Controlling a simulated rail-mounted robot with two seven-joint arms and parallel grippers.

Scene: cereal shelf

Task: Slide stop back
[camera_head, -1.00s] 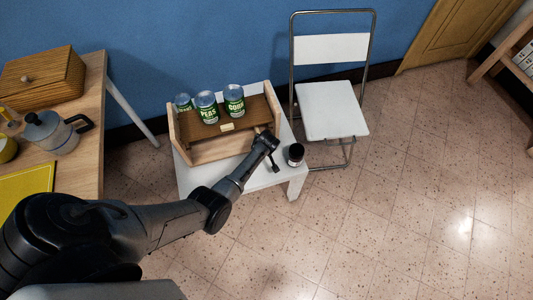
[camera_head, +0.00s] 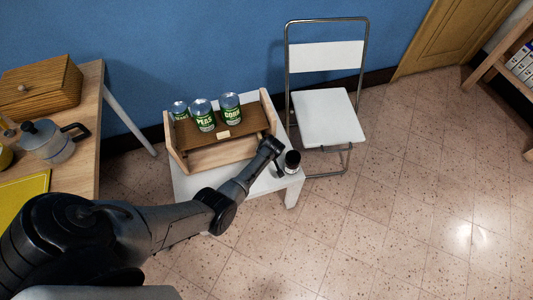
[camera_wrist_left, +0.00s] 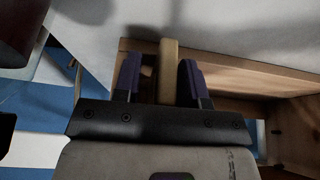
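A wooden shelf (camera_head: 219,158) stands on a low white table with several green-labelled cans on its brown sloped board. A small light block (camera_head: 223,134) sits at the front of that board, below the cans; I cannot tell whether it is the stop. My left gripper (camera_head: 281,172) is at the shelf's right end, partly hidden by its own wrist. In the left wrist view, its fingers (camera_wrist_left: 159,80) are open around a wooden bar (camera_wrist_left: 168,65), with a gap on the left side. My right gripper is in neither view.
A folding chair (camera_head: 328,119) is to the right. A wooden table with a moka pot (camera_head: 48,141) is at left.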

